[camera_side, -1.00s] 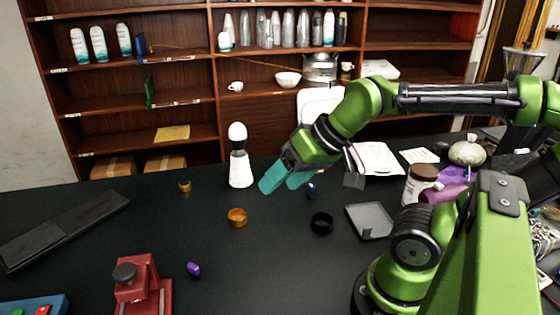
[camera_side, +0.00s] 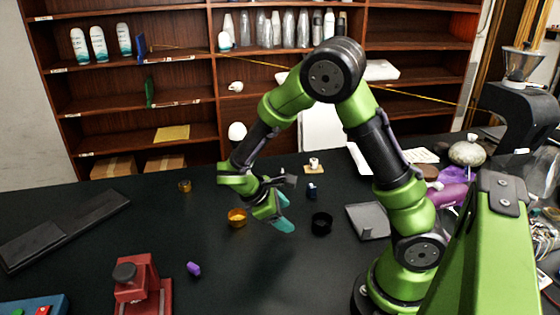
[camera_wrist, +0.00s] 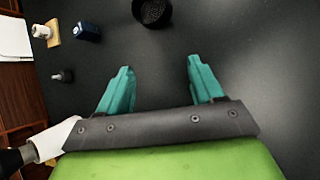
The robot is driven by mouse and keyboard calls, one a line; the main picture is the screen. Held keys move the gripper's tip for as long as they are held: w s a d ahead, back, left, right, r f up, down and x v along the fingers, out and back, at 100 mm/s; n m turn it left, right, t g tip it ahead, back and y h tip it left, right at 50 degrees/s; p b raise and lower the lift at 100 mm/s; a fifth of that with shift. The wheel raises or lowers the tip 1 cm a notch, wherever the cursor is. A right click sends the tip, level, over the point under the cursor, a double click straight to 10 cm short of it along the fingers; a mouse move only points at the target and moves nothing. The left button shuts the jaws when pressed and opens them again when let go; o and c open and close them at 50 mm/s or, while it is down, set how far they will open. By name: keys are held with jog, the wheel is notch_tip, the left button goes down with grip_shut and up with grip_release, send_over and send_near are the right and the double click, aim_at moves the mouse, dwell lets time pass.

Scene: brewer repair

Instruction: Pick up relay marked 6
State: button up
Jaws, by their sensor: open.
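My gripper (camera_side: 283,213) is open and empty above the middle of the black table, its teal fingers spread in the wrist view (camera_wrist: 159,68). A small dark blue block (camera_side: 311,189) stands on the table right of my fingers; it also shows at the upper left of the wrist view (camera_wrist: 87,31). I cannot read any mark on it, so I cannot tell whether it is the relay marked 6. A small dark piece (camera_wrist: 62,75) lies nearby in the wrist view, also with no readable mark.
A black ring (camera_side: 321,223), an orange ring (camera_side: 237,218) and a small block with a white piece on it (camera_side: 313,165) are near my gripper. A grey tray (camera_side: 369,221) is at right. A red press (camera_side: 143,287) and purple piece (camera_side: 194,269) are front left.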

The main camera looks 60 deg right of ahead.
aim_at(311, 185)
jog(key=d+n+h, duration=0.1)
jog(key=w+d+f+n+h, duration=0.1)
jog(key=d+n, duration=0.1)
jog(key=w+d+n+h, duration=0.1)
jog(key=h, duration=0.1)
jog(key=shift+w+d+f+g, duration=0.15)
jog(key=shift+w+d+g, duration=0.05)
jog(key=shift+w+g, duration=0.1)
jog(key=w+d+r+n+h, duration=0.2)
jog(key=n, duration=0.1)
jog(key=shift+w+d, duration=0.2)
jog(key=shift+w, duration=0.05)
jog(key=shift+d+r+n+h, duration=0.1)
jog(key=shift+r+n+h, duration=0.2)
jog(key=shift+n, duration=0.2)
jog(key=shift+d+f, duration=0.15)
jog(key=shift+d, duration=0.1)
jog(key=x, duration=1.6)
jog(key=shift+d+f, duration=0.15)
jog(key=shift+f, duration=0.05)
jog(key=shift+w, duration=0.1)
jog(key=c, duration=1)
